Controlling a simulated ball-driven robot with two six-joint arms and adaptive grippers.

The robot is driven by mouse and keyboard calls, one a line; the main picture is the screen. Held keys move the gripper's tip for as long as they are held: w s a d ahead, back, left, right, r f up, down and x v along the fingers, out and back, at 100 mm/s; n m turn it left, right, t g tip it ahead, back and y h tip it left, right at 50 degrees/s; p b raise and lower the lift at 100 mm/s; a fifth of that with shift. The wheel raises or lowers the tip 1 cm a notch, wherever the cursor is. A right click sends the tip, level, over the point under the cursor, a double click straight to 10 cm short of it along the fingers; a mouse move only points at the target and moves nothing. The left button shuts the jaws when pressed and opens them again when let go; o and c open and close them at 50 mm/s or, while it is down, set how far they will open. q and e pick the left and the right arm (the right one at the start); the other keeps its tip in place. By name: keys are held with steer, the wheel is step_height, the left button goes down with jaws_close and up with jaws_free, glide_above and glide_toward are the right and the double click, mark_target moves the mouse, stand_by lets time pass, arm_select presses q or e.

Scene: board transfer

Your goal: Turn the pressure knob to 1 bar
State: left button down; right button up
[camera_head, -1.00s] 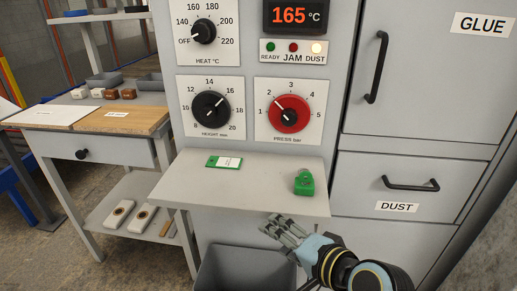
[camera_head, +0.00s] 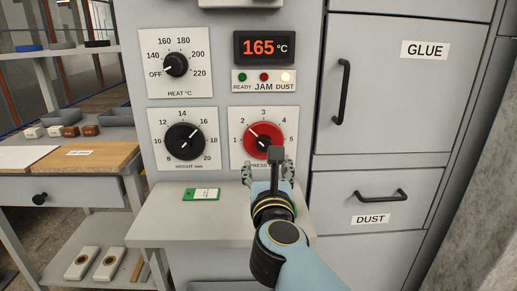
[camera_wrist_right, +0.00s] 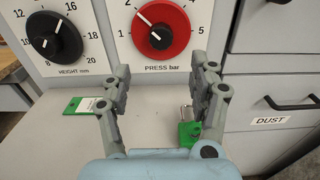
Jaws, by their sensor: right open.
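The red pressure knob (camera_head: 264,134) is on the white PRESS bar plate (camera_head: 240,158) on the grey cabinet front. Its white pointer line points up and left, at about the 2; the 1 is at the plate's left. The knob also shows at the top of the right wrist view (camera_wrist_right: 178,16). My right gripper (camera_head: 272,172) is open and empty, just below and in front of the knob, apart from it. In the right wrist view its two fingers (camera_wrist_right: 160,85) stand wide apart below the plate. My left gripper is not in view.
The height knob (camera_head: 184,141) and heat knob (camera_head: 176,64) are nearby. A shelf (camera_head: 155,223) juts out below, with a green tag (camera_head: 202,194) and a green padlock (camera_wrist_right: 188,133) on it. Drawer handles (camera_head: 381,196) are at the right.

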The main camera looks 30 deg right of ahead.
mark_target(265, 147)
steer(key=x, duration=1)
steer(key=shift+w+d, duration=0.2)
steer(key=shift+d, duration=0.1)
steer(key=shift+c, duration=0.4)
steer(key=c, duration=1.1)
steer(key=shift+p, duration=0.35)
steer(key=n+p, duration=0.2)
steer(key=n, duration=0.2)
steer(key=shift+r+p, duration=0.15)
steer(key=shift+p, duration=0.25)
steer(key=shift+s+n+p, duration=0.1)
steer(key=shift+n+p, duration=1.2)
steer(key=shift+n, duration=1.1)
